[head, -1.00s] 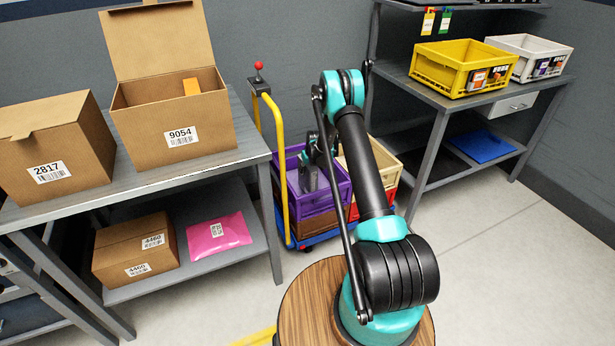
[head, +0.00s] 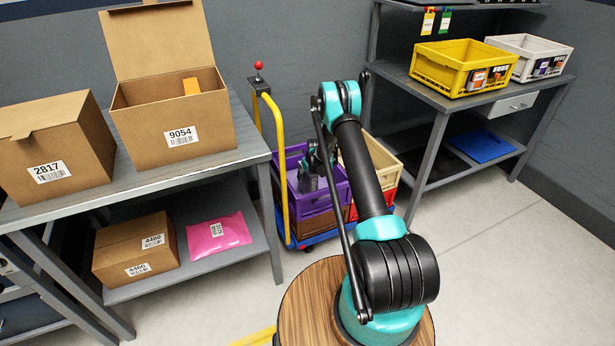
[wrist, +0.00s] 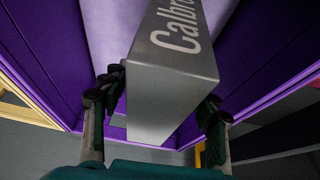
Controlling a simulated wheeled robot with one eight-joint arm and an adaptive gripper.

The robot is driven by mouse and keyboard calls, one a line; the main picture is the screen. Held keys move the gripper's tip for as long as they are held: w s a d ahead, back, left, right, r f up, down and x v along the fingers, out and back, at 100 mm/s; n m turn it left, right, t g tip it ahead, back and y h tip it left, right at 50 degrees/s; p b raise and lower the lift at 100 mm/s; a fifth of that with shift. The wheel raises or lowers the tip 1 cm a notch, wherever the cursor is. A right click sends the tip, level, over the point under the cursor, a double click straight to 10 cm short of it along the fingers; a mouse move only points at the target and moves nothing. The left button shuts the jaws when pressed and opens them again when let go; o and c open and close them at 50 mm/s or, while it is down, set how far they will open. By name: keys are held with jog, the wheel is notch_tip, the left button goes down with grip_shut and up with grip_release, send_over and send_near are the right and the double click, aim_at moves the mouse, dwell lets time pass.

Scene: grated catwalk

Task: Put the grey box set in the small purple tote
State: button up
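The small purple tote (head: 324,199) stands on a cart behind my arm. My gripper (head: 311,166) reaches down into it from above. The left finger touches the box's edge and the right finger lies against or very near the other side. The box sits tilted in this view, inside the tote's purple walls (wrist: 50,60). Its far end is out of frame, so contact with the tote floor cannot be told.
A cream crate (head: 372,165) stands right beside the tote, above a red one (head: 387,200). The cart's yellow handle (head: 281,160) rises at the tote's left. A bench with cardboard boxes (head: 180,120) is left; a shelf with a yellow tote (head: 442,75) is right.

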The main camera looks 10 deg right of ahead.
jog(key=v, duration=1.2)
jog(key=shift+s+r, duration=0.1)
jog(key=shift+r, duration=0.1)
jog(key=s+d+r+m, duration=0.2)
jog(key=s+d+r, duration=0.1)
jog(key=s+r, duration=1.9)
jog(key=s+d+m+h, duration=0.1)
jog(key=s+d+m, duration=0.1)
jog(key=s, duration=2.4)
jog(key=shift+r, duration=0.2)
jog(key=shift+a, duration=0.1)
